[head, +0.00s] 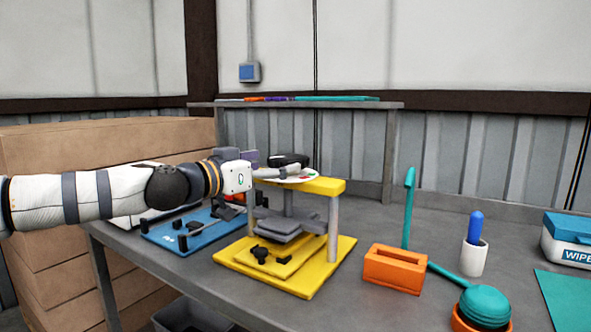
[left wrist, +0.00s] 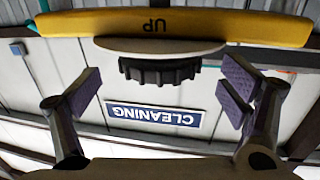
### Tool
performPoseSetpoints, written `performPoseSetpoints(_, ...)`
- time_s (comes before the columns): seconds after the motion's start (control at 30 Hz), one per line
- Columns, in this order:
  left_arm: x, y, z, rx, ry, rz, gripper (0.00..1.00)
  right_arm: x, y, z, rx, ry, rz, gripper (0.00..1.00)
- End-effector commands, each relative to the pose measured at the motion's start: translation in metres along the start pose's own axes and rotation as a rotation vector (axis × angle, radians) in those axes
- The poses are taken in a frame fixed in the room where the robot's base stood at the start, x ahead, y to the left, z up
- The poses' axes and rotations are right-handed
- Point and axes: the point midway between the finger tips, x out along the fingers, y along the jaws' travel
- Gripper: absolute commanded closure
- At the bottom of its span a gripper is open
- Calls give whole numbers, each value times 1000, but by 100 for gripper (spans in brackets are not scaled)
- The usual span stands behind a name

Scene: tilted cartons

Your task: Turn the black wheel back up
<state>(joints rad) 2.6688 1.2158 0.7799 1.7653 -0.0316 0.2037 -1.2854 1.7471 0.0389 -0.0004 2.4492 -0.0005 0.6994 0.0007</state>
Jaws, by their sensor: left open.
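A yellow press stand (head: 325,187) with grey posts stands on the table. On its top beam, a black ridged wheel (head: 290,160) sits over a pale disc (head: 302,177) with coloured marks. In the left wrist view the black wheel (left wrist: 160,71) lies below the yellow beam, whose lettering "UP" (left wrist: 157,26) appears upside down. My left gripper (head: 247,176) is at the left end of the beam. It is open, with its purple finger pads apart on either side of the wheel in the left wrist view (left wrist: 163,86), touching nothing visible. My right gripper is out of view.
Dark grey plates (head: 283,225) and a small black knob (head: 258,253) are low on the stand. A blue board (head: 190,234) lies left, partly behind my arm. An orange block (head: 394,269), teal tool (head: 408,205) and white cup (head: 473,257) stand right. Cartons (head: 90,145) are stacked left.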

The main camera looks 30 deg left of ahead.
Motion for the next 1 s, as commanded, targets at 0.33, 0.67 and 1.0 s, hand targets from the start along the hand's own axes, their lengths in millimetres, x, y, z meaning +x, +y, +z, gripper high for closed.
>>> performPoseSetpoints(0.33, 50, 0, -2, 0, 3, 0, 9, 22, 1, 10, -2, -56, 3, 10)
performPoseSetpoints(0.67, 50, 0, -5, 0, 6, -1, 32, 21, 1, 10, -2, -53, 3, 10)
performPoseSetpoints(1.0, 50, 3, -8, 2, 3, -36, 58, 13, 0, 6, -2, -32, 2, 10)
